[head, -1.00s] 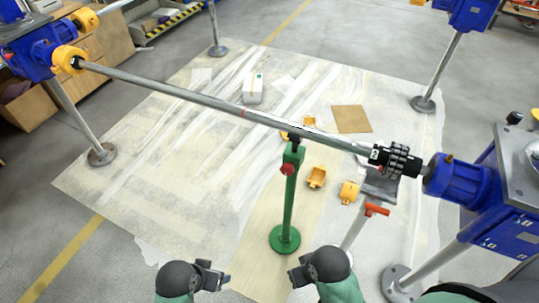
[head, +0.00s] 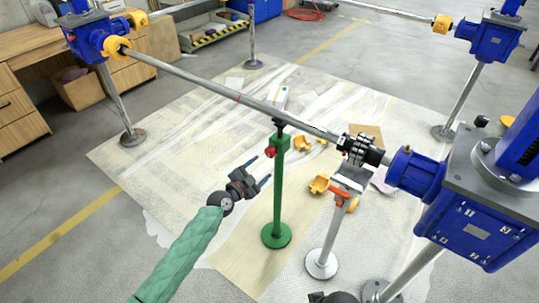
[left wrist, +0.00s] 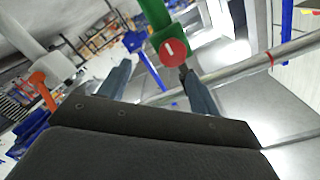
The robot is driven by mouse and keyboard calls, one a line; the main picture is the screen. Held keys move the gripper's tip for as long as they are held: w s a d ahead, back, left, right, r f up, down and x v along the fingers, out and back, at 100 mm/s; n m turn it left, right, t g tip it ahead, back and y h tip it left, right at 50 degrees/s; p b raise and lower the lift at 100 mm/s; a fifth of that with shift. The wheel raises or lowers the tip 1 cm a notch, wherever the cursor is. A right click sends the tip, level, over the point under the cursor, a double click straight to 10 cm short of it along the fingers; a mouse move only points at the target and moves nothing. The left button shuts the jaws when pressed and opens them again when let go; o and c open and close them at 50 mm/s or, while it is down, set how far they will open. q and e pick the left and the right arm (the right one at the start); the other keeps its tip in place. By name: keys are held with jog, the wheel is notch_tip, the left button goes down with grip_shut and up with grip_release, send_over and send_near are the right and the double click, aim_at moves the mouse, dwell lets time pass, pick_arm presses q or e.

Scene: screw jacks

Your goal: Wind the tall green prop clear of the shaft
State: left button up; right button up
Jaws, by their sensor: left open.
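The tall green prop (head: 278,200) stands upright on its round green foot. Its dark top meets the underside of the long grey shaft (head: 205,84) in the picture; I cannot tell whether they touch. A red knob (head: 270,152) sits on the prop's left side, near the top. My left gripper (head: 262,170) is open and empty, just left of the prop below the knob. Of my right gripper, only a dark piece (head: 335,298) shows at the bottom edge.
A shorter grey stand (head: 322,235) with an orange-red handle (head: 341,195) stands right of the prop. A black coupling (head: 360,148) joins the shaft to a blue jack unit (head: 480,215). Yellow cover pieces (head: 318,184) lie on the floor sheet behind.

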aim_at(268, 154)
pick_arm(q)
jog(key=shift+t, duration=0.4)
jog(key=x, duration=0.2)
jog(key=a+x, duration=0.1)
jog(key=x, duration=0.2)
jog(key=w+p+x, duration=0.1)
jog(key=x, duration=0.1)
jog(key=shift+w+a+r, duration=0.1)
jog(key=shift+w+r, duration=0.1)
jog(key=shift+r, duration=0.1)
jog(key=shift+w+d, duration=0.3)
jog(key=shift+w, duration=0.15)
pick_arm(e)
jog(key=shift+s+d+r, duration=0.2)
jog(key=shift+d+r, duration=0.15)
jog(key=shift+r, duration=0.1)
jog(key=shift+s+d+r, duration=0.15)
jog(key=shift+d+r, duration=0.2)
jog(key=shift+r, duration=0.1)
pick_arm(q)
jog(key=c, duration=1)
jog(key=shift+f, duration=0.1)
pick_arm(e)
jog(key=shift+f, duration=0.15)
jog(key=shift+f, duration=0.1)
